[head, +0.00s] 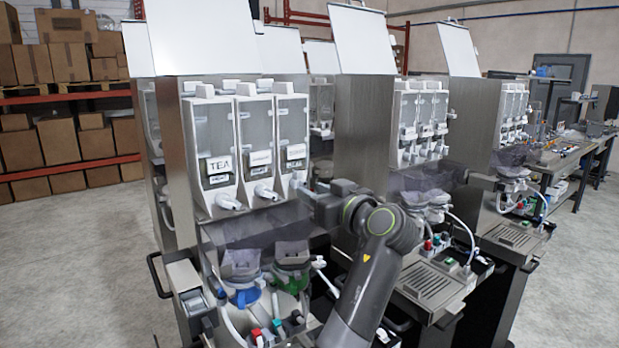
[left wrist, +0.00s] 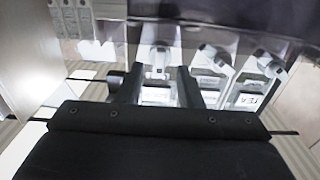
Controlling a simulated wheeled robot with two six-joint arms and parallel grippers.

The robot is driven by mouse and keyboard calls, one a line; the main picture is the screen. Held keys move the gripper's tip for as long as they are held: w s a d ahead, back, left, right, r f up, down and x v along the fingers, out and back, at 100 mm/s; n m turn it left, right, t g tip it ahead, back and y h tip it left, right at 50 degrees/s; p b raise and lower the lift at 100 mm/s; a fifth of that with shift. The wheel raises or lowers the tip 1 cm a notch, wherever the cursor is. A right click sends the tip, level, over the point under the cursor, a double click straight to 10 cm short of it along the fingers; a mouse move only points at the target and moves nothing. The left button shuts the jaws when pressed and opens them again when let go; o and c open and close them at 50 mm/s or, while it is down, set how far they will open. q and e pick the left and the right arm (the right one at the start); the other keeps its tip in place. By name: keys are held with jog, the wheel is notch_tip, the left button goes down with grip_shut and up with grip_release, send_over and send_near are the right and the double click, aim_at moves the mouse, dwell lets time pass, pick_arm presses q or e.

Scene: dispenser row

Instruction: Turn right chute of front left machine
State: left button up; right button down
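The front left machine (head: 178,150) has three clear dispensers in a row with white chutes below them. The left dispenser carries a TEA label. The right chute (head: 297,181) is partly hidden by my left gripper (head: 306,192), which reaches it from the right. In the left wrist view, which shows the machine upside down, the right chute (left wrist: 158,58) lies between the two dark fingers of my left gripper (left wrist: 156,85). The fingers are apart; I cannot tell whether either touches the chute. The middle chute (head: 265,191) and left chute (head: 228,201) are beside it. My right gripper does not show.
Below the chutes are a blue-based container (head: 242,295) and a green-based container (head: 290,278). A second machine (head: 358,120) stands close on the right. Shelves with cardboard boxes (head: 60,140) are at the back left. The floor at left is clear.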

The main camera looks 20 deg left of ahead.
pick_arm(q)
jog(key=shift+p+x, duration=0.3)
jog(key=shift+x, duration=0.75)
grip_shut()
